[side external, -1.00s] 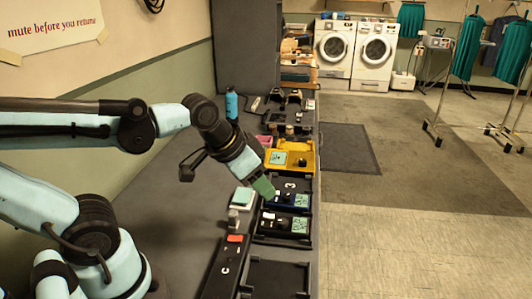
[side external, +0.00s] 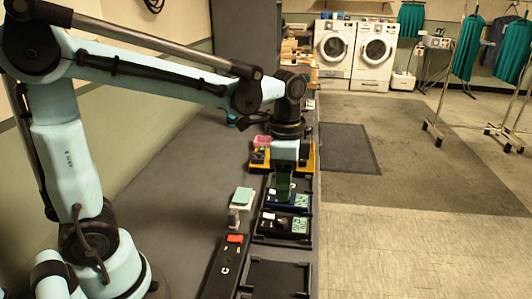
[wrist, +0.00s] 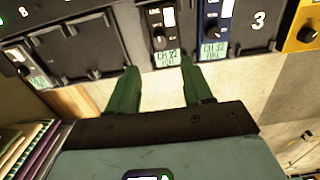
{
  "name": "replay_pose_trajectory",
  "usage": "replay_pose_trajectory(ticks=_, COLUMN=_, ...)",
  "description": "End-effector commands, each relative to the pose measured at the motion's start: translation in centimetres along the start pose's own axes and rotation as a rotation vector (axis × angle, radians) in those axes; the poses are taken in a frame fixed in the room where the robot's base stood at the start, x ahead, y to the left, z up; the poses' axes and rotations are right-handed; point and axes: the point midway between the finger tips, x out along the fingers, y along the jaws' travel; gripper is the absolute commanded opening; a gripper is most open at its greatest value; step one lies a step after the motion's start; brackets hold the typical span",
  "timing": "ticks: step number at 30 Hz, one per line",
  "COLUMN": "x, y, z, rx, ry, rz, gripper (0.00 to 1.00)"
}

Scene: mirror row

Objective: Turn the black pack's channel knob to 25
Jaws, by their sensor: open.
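The black pack (side external: 280,224) sits in a black tray in the side view, with a pale green display at its right end. In the wrist view the black pack (wrist: 155,15) shows a dark knob (wrist: 159,36) and a green display (wrist: 166,57) that seems to read CH 32, though the small text is blurred. My gripper (wrist: 160,67) is open and empty, its green fingertips spread on either side of that display in the picture. In the side view my gripper (side external: 284,192) points down over the blue pack area; contact cannot be told.
A blue pack (side external: 297,201) lies just behind the black pack, also with a knob and display. A yellow pack (side external: 310,158) is farther back. An empty black tray (side external: 275,276) and a panel with a red switch (side external: 235,239) are nearer. Another display (wrist: 38,78) shows at wrist-view left.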

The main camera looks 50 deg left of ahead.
Motion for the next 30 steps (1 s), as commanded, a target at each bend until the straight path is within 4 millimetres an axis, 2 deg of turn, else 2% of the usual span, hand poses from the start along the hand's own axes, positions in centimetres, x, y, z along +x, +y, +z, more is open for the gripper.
replay_pose_trajectory(ticks=15, x=7.6, y=0.0, z=0.0, rx=-0.002, ry=0.001, rz=-0.001, gripper=0.51)
replay_pose_trajectory(ticks=21, x=9.1, y=-0.1, z=0.0, rx=-0.003, ry=0.002, rz=-0.001, gripper=0.51)
replay_pose_trajectory(ticks=30, x=9.6, y=0.0, z=0.0, rx=-0.003, ry=0.002, rz=-0.001, gripper=0.51)
